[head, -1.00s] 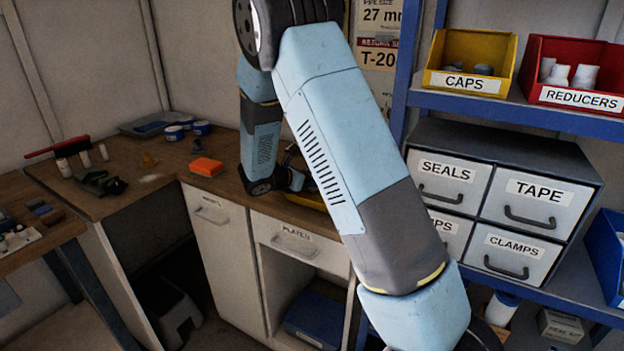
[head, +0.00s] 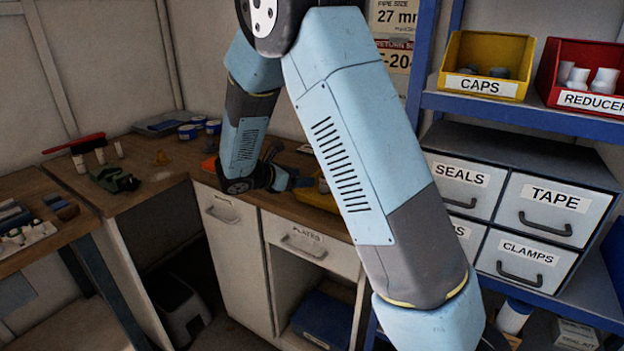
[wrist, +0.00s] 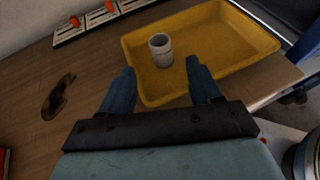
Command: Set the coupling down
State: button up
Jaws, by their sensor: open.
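A pale grey cylindrical piece, which looks like the coupling (wrist: 160,50), stands upright in a yellow tray (wrist: 262,40) in the wrist view. My gripper (wrist: 162,76) is open, with its two blue fingers apart in front of the coupling and nothing visible between their tips. I cannot tell whether any finger touches the tray. In the head view only a small part of the yellow tray (head: 318,200) shows on the counter. My arm hides most of it there, and the coupling is not visible.
A dark stain or flat object (wrist: 58,97) lies left of my gripper. In the head view, the blue shelf (head: 530,115) with the yellow caps bin (head: 487,66) is on the right, close to my arm.

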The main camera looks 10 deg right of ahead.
jog(key=s+d+r+m+g+y, duration=0.2)
jog(key=s+d+r+m+y, duration=0.1)
jog(key=s+d+r+m, duration=0.4)
jog(key=s+d+r+m+g+y, duration=0.2)
jog(key=s+r+m, duration=0.2)
jog(key=s, duration=0.4)
jog(key=s+r+m+t+y, duration=0.1)
jog(key=s+r+m+y, duration=0.2)
jog(key=s+m, duration=0.3)
jog(key=s+r+m+t+y, duration=0.2)
jog(key=s+m, duration=0.4)
jog(key=s, duration=0.6)
jog(key=shift+s+r+y, duration=0.4)
jog(key=shift+r+y, duration=0.5)
jog(key=shift+y, duration=0.2)
jog(key=shift+d, duration=0.1)
jog(key=shift+c, duration=0.4)
